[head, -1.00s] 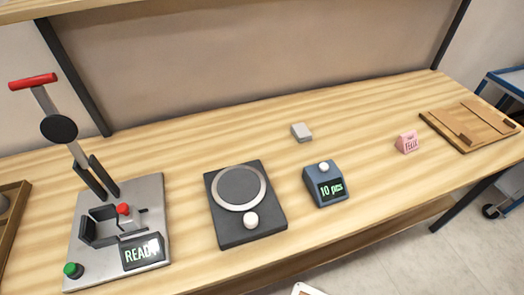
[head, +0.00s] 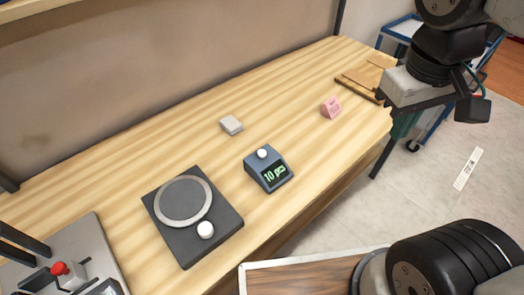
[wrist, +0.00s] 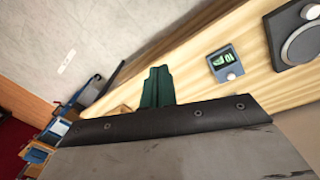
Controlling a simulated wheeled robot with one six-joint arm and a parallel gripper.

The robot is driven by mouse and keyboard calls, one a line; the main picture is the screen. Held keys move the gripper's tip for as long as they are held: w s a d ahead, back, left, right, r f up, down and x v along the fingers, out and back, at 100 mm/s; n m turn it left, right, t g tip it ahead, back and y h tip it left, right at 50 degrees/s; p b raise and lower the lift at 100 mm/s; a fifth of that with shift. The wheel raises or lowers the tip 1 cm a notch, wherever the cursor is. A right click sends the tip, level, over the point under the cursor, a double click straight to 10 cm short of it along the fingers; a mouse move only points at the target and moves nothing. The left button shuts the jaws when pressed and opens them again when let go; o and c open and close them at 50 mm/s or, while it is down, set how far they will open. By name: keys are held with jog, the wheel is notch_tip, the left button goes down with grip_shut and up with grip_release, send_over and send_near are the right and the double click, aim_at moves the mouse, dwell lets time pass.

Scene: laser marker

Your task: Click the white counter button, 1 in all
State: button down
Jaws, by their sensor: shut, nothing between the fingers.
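The blue counter (head: 268,172) sits on the wooden table near its front edge, its display reading "10 pcs". Its white button (head: 263,153) stands on top, behind the display. The counter also shows in the wrist view (wrist: 224,60), with the white button (wrist: 231,77) at its lower side. My gripper (head: 402,127) is at the upper right of the head view, past the table's front edge and well away from the counter. Its green fingers (wrist: 158,86) are together and empty in the wrist view.
A dark plate with a ring and white knob (head: 222,227) lies left of the counter. A grey block (head: 231,125), a pink sign (head: 331,107) and a wooden tray (head: 350,87) are farther back. A lever machine (head: 80,245) is partly visible at lower left.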

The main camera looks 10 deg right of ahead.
jog(key=w+a+f+n+h, duration=0.2)
jog(key=w+a+n, duration=0.15)
jog(key=w, duration=0.25)
jog(key=n+t+h, duration=0.4)
jog(key=n+t, duration=0.1)
jog(key=n, duration=0.7)
send_over(259, 155)
notch_tip(259, 155, down, 9)
jog(key=shift+w+a+f, duration=0.1)
jog(key=shift+f, duration=4.4)
jog(key=shift+f, duration=0.1)
jog(key=shift+f, duration=0.35)
